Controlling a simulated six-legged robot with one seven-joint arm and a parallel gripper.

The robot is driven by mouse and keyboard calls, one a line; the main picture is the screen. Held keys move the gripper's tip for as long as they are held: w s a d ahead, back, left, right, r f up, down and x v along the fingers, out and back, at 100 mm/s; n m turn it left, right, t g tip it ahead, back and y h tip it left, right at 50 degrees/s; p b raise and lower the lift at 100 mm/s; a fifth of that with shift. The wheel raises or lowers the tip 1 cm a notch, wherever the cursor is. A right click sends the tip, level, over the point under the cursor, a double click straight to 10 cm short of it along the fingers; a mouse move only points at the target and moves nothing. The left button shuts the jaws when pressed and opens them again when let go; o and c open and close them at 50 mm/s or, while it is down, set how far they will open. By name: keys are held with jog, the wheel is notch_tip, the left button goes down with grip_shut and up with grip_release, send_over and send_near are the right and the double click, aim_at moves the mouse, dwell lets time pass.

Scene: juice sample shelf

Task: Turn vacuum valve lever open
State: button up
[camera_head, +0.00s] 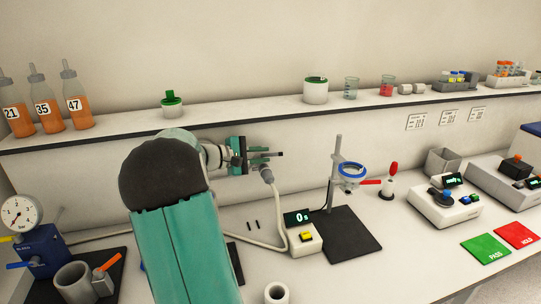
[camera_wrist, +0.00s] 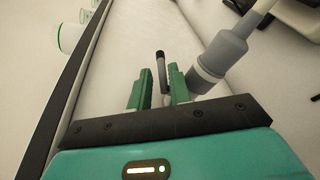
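My gripper (camera_head: 264,157) is below the shelf front, fingers pointing right. In the wrist view its two green fingers (camera_wrist: 160,88) stand a small gap apart. A thin grey rod with a black tip (camera_wrist: 160,62) shows between them; whether they grip it is unclear. A grey hose fitting (camera_head: 267,175) is just below the fingers; it also shows in the wrist view right of them (camera_wrist: 228,50). An orange lever (camera_head: 107,262) sits on a grey block at the lower left, by a blue gauge unit (camera_head: 45,258) with a blue lever (camera_head: 20,265). Which is the vacuum valve lever is unclear.
The shelf (camera_head: 235,100) runs above the bench, holding orange bottles (camera_head: 45,105) and green-lidded jars. A ring stand (camera_head: 336,170) and a timer box (camera_head: 303,240) stand right of my gripper. The hose (camera_head: 284,225) curves over the bench.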

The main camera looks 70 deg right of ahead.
jog(key=v, duration=0.9)
jog(key=shift+w+a, duration=0.2)
jog(key=shift+o, duration=0.4)
jog(key=shift+r, duration=0.1)
